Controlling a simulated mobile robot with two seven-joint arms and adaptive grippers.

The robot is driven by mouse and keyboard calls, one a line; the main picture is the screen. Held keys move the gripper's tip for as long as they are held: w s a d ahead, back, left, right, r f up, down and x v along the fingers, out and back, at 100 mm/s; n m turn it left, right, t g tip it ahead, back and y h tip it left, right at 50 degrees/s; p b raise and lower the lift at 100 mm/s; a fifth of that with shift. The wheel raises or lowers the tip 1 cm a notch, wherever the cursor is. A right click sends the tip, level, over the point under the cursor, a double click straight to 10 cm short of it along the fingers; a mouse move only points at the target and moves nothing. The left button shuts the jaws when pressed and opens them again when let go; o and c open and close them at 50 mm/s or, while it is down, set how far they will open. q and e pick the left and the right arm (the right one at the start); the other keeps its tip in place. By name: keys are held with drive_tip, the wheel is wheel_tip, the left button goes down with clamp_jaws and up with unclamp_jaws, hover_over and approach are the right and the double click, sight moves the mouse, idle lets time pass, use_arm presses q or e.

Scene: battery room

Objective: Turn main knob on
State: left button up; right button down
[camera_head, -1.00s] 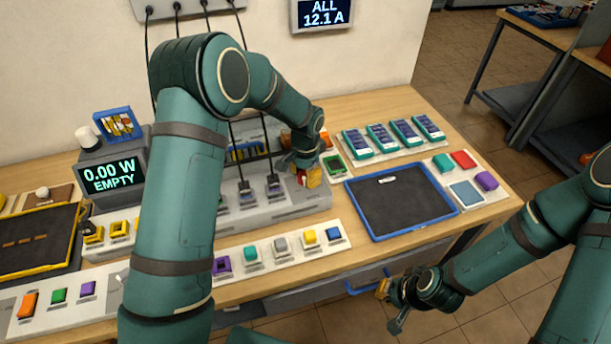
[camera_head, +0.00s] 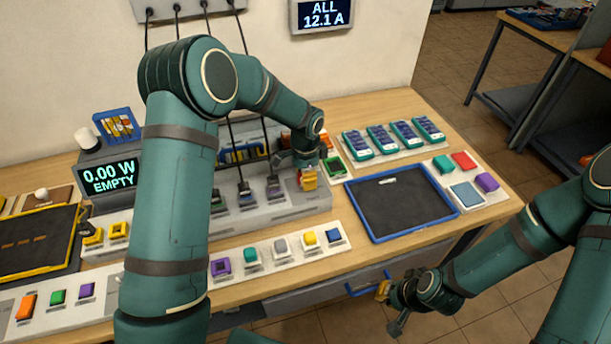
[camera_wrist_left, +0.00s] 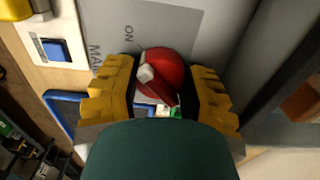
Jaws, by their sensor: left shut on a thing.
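The main knob (camera_wrist_left: 166,70) is red with a pale grey block on it and sits on a grey panel marked "ON" and "MA…" in the left wrist view. My left gripper (camera_wrist_left: 164,92) has yellow ridged fingers on either side of the knob and is shut on it. In the head view my left gripper (camera_head: 308,179) is at the right end of the grey charging unit (camera_head: 285,211), and it hides most of the knob. My right gripper (camera_head: 390,302) hangs off the table's front edge; its jaw opening is too small to tell.
A display (camera_head: 109,177) reads "0.00 W EMPTY". A blue-rimmed dark tray (camera_head: 400,208) lies right of the unit. Several teal battery packs (camera_head: 393,137) stand behind it. A strip of coloured blocks (camera_head: 281,247) runs along the front.

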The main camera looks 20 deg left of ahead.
use_arm(q)
drive_tip(key=shift+s+f, duration=0.1)
drive_tip(key=o, duration=1.3)
drive_tip(key=shift+c, duration=0.2)
drive_tip(key=shift+n, duration=0.3)
